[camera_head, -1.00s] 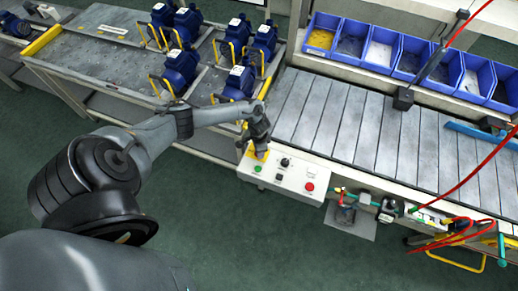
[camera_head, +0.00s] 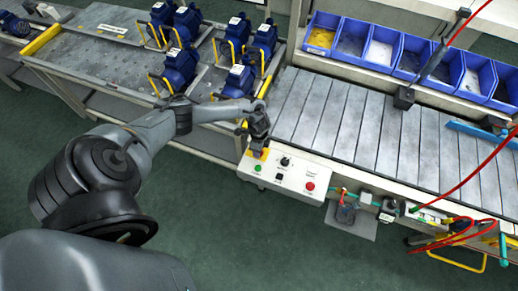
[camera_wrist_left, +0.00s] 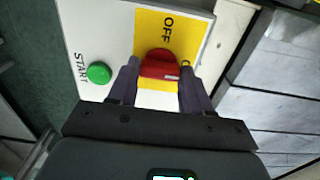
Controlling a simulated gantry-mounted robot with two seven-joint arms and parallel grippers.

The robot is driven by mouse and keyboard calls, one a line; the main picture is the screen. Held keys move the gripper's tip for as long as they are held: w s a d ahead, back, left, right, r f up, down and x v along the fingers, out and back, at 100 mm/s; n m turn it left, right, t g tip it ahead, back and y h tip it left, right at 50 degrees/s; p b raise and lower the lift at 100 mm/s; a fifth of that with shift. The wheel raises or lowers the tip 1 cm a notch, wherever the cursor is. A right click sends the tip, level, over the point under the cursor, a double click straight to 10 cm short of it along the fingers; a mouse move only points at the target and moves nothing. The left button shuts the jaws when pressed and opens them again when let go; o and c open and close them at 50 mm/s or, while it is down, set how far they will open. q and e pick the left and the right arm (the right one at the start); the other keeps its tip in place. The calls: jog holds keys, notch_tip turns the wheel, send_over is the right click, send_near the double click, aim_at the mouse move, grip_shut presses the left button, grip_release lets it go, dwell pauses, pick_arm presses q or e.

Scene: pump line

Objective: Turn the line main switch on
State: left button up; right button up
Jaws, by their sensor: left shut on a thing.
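The line main switch is a red rotary knob (camera_wrist_left: 159,66) on a yellow plate (camera_wrist_left: 188,28) marked OFF in the left wrist view. My left gripper (camera_wrist_left: 159,84) is shut on the red knob, with one dark finger on each side of it. In the head view my left gripper (camera_head: 258,142) is over the yellow plate at the left end of the white control panel (camera_head: 290,184) and hides the knob. The right gripper is in neither view.
A green START button (camera_wrist_left: 99,73) is close beside the gripper. The panel also has a black selector (camera_head: 285,161) and a red button (camera_head: 310,186). The slatted conveyor (camera_head: 340,120) lies behind, and a rack with blue pumps (camera_head: 180,68) stands at the left.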

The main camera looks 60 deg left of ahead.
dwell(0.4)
pick_arm(q)
jog(key=o, duration=1.1)
jog(key=shift+c, duration=0.2)
jog(key=shift+r, duration=0.55)
notch_tip(320, 180, up, 10)
jog(key=p, duration=0.1)
jog(key=shift+f+p, duration=0.15)
jog(key=shift+p, duration=0.15)
